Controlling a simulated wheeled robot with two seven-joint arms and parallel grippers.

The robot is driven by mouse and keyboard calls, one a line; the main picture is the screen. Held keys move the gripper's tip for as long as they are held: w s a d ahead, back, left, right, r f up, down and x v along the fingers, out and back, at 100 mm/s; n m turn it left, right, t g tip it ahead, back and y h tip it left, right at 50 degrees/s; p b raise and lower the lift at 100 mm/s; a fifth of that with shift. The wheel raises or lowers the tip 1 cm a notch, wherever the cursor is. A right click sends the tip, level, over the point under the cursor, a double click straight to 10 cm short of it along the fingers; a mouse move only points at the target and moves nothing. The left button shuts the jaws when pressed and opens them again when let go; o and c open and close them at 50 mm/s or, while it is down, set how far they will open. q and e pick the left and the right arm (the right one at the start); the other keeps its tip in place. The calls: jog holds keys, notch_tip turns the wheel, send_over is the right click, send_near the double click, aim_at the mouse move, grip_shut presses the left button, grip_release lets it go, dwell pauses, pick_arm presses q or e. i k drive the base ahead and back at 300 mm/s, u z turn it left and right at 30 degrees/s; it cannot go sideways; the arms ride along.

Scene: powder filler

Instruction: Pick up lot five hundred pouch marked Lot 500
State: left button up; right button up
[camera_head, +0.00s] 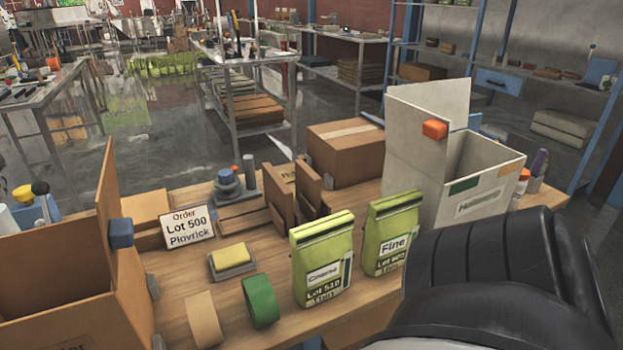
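Two green pouches stand upright on the wooden table. The nearer pouch (322,262) has a white label, and its lower print looks like Lot 510. The other pouch (391,235), to its right and a little farther back, reads Fine; the lot number below is too blurred to read surely. A white order sign (187,227) at the left reads Order, Lot 500. A large black and white part, which looks like my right arm, fills the lower right, close to the Fine pouch in the picture. Neither gripper's fingers show.
An open cardboard box (60,285) stands at the left and an open grey box (481,170) at the right. A green tape roll (261,300), a tan roll (204,319) and a yellow-topped block (231,260) lie before the sign. A closed carton (345,150) stands behind.

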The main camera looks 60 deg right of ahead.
aim_at(391, 227)
jog(key=u, duration=0.1)
jog(key=k, duration=0.4)
jog(key=z, duration=0.9)
